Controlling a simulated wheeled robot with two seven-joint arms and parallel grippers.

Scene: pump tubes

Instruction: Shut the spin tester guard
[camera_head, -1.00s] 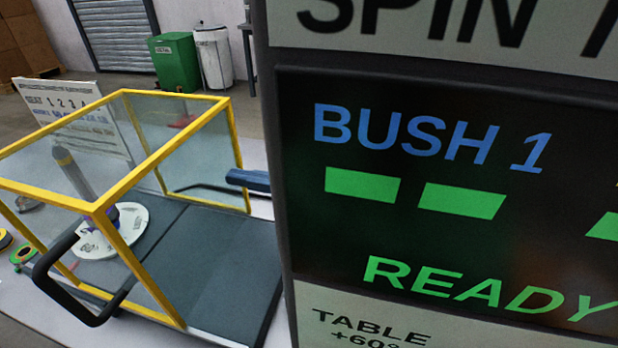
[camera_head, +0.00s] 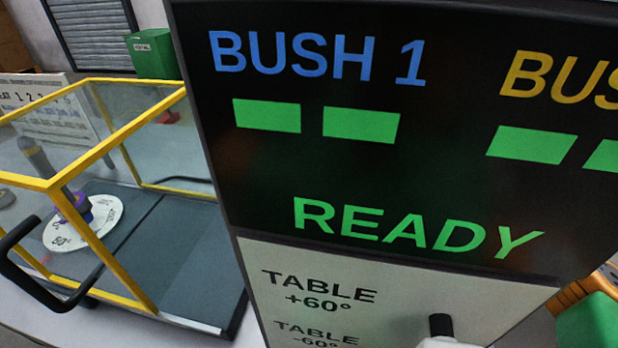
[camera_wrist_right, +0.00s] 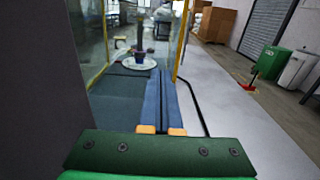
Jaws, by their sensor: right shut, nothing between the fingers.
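The spin tester guard (camera_head: 118,80) is a clear box with a yellow frame. It stands over the left part of a dark base (camera_head: 190,255), and bare base shows to its right. A black loop handle (camera_head: 28,275) is on its near left side. Inside the guard a white marked disc (camera_head: 85,222) carries a purple part. In the right wrist view the guard's yellow post (camera_wrist_right: 180,40) and the disc (camera_wrist_right: 138,63) lie ahead. My right gripper (camera_wrist_right: 161,78) is shut and empty, its blue fingers close to the guard; contact is unclear. My left gripper is out of view.
A large display panel (camera_head: 400,200) reading BUSH 1 and READY fills the right of the head view and blocks what is behind. A green bin (camera_wrist_right: 272,63) and a white bin (camera_wrist_right: 297,70) stand by the wall.

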